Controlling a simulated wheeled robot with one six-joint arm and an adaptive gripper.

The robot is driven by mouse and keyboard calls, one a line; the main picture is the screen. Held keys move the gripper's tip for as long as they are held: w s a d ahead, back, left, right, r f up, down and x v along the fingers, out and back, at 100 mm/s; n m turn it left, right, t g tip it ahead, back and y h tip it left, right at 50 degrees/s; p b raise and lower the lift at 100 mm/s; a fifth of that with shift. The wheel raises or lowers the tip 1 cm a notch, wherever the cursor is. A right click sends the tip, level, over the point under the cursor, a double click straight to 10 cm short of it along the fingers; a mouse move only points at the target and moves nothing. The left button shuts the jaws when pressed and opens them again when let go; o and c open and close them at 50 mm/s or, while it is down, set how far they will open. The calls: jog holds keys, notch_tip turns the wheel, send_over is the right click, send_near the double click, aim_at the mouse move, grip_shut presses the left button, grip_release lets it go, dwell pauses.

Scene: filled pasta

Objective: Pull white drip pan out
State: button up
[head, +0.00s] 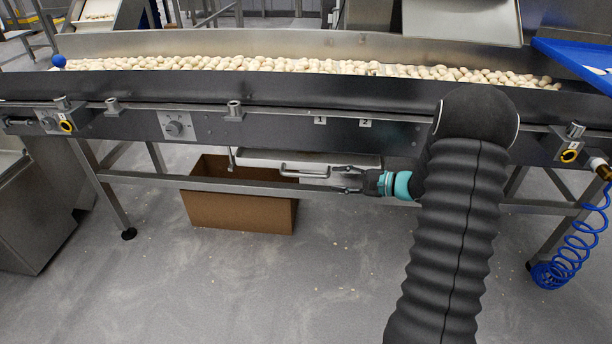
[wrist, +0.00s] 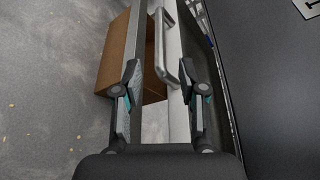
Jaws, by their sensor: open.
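The white drip pan (head: 318,159) sits under the conveyor, below the panel marked 1 and 2. Its grey bar handle (head: 305,174) is on the front side. My gripper (head: 338,179) is open, sideways on, just right of the handle in the head view. In the wrist view the open fingers (wrist: 161,66) spread either side of the handle's near end (wrist: 166,72), with the white pan (wrist: 178,118) beyond. I cannot tell whether a finger touches the handle. No grip on it shows.
A steel frame rail (head: 240,187) runs along the front, close to the handle and my gripper. An open cardboard box (head: 240,211) stands on the floor below, left of my gripper. The conveyor (head: 230,90) above carries filled pasta. A blue coiled hose (head: 575,255) hangs at right.

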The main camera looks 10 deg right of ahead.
aim_at(311, 176)
jog(key=x, duration=1.1)
jog(key=shift+w+a+f, duration=0.1)
jog(key=shift+a, duration=0.05)
grip_shut()
